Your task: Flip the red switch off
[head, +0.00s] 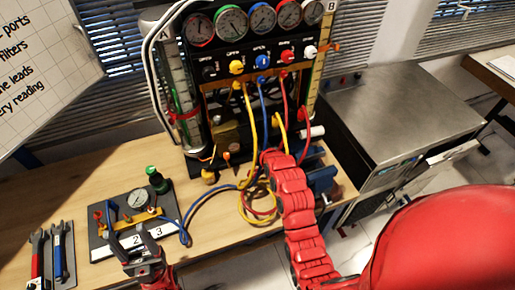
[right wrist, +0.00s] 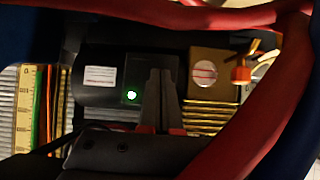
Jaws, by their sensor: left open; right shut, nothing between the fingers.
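I cannot make out the red switch in either view. In the right wrist view a dark box (right wrist: 133,70) carries a lit green lamp (right wrist: 131,95). My right gripper (right wrist: 160,72) is shut and empty, its fingertips in front of or beside this box; I cannot tell whether they touch it. In the head view my red right arm reaches in among the hoses and its gripper is hidden. My left gripper (head: 135,240) is open and empty at the front edge of a small gauge board (head: 105,252).
The gauge rig (head: 225,55) stands at the back of the wooden table (head: 215,245), with yellow, blue and red hoses hanging close around my right arm. Wrenches (head: 58,250) lie at the left. A steel-topped cabinet (head: 400,105) stands right. A brass-coloured block (right wrist: 208,72) is beside the dark box.

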